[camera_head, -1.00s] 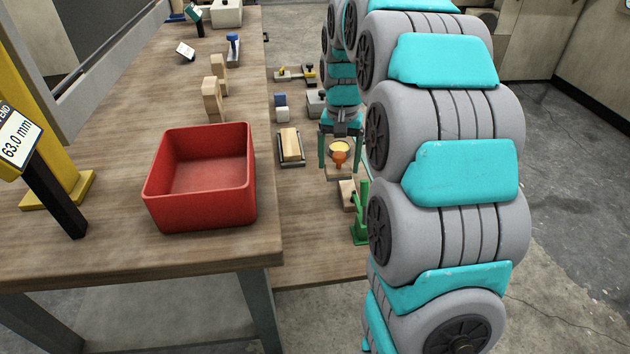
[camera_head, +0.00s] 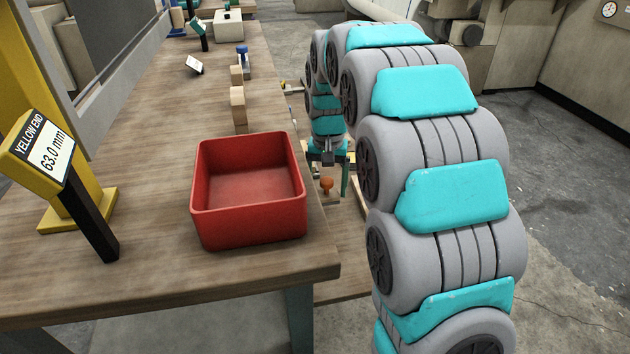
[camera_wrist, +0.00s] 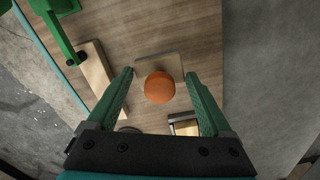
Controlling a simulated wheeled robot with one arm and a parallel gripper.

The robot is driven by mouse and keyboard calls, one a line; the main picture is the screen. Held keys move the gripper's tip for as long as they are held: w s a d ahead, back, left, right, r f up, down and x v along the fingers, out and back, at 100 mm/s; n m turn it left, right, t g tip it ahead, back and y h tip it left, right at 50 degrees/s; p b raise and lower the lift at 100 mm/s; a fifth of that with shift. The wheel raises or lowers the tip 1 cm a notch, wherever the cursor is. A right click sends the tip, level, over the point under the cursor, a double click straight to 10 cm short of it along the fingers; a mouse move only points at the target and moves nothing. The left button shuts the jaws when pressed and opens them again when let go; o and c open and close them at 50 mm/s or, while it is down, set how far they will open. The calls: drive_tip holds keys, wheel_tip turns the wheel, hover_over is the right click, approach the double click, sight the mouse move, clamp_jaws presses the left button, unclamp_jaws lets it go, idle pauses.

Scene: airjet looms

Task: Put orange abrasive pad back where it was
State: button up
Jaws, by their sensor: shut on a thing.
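The orange abrasive pad shows as a round orange knob (camera_wrist: 159,87) on a flat, squarish base (camera_wrist: 174,63) in the wrist view. My gripper (camera_wrist: 159,77) has its two green fingers on opposite sides of this base, shut on it, with the knob between them. In the head view the orange knob (camera_head: 327,184) hangs below my gripper (camera_head: 331,178), just right of the near table's edge. Whether the pad touches the lower wooden surface cannot be told.
A red bin (camera_head: 248,225) stands on the table, left of my gripper. Wooden blocks (camera_head: 238,105) stand behind it. A yellow gauge stand (camera_head: 80,208) is at left. In the wrist view, a green clamp-like thing (camera_wrist: 60,35) and a wooden block (camera_wrist: 97,75) lie to the left.

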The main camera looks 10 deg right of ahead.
drive_tip(key=w, duration=0.4)
drive_tip(key=w+a, duration=0.1)
drive_tip(key=w, duration=0.2)
drive_tip(key=shift+a+f, duration=0.1)
drive_tip(key=shift+f, duration=0.2)
drive_tip(key=shift+f+p, duration=0.35)
drive_tip(key=shift+f, duration=1.4)
drive_tip(key=shift+f, duration=0.2)
drive_tip(key=o, duration=1.2)
drive_tip(key=shift+r, duration=0.1)
drive_tip(key=shift+r, duration=3.85)
